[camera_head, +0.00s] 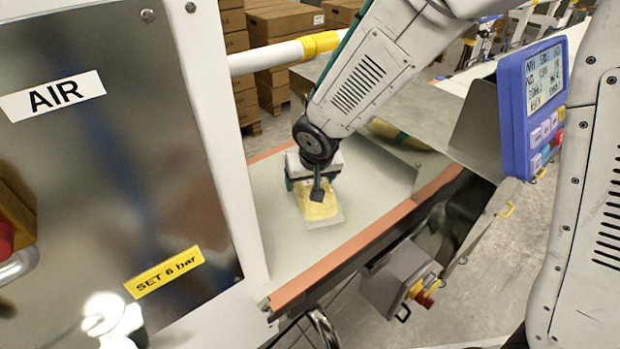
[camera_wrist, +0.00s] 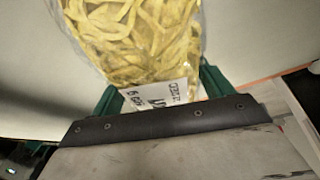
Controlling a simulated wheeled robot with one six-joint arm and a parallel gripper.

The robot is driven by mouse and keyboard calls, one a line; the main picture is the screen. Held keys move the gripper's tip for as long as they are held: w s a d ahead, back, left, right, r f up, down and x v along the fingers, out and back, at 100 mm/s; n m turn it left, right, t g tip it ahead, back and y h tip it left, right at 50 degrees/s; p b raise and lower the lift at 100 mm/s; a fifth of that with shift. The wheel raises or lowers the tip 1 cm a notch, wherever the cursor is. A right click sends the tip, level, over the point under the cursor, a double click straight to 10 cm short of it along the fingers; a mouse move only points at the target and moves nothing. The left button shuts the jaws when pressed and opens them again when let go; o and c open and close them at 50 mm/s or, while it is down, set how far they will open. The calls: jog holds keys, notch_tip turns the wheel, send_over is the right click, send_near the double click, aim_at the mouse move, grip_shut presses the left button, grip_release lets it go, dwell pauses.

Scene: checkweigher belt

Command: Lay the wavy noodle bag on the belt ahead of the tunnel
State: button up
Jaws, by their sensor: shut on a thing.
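The wavy noodle bag (camera_head: 318,204) is a clear bag of yellow, wavy noodles with a printed white label, and it shows large in the wrist view (camera_wrist: 135,32). My gripper (camera_head: 312,186) is over it, with its green fingers on either side of the bag's label end (camera_wrist: 158,92). The jaws are shut on the bag. The bag is at or just above the pale belt (camera_head: 270,205); I cannot tell whether it touches. The metal tunnel (camera_head: 440,115) stands behind and to the right of the bag, partly hidden by my arm.
Orange rails (camera_head: 375,228) edge the belt. A blue display panel (camera_head: 530,105) stands at the right, and a grey switch box (camera_head: 395,278) hangs below the near rail. A steel cabinet (camera_head: 110,150) fills the left. The belt's near part is clear.

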jog(key=shift+f, duration=0.5)
jog(key=o, duration=1.5)
jog(key=shift+c, duration=0.2)
jog(key=shift+v, duration=3.85)
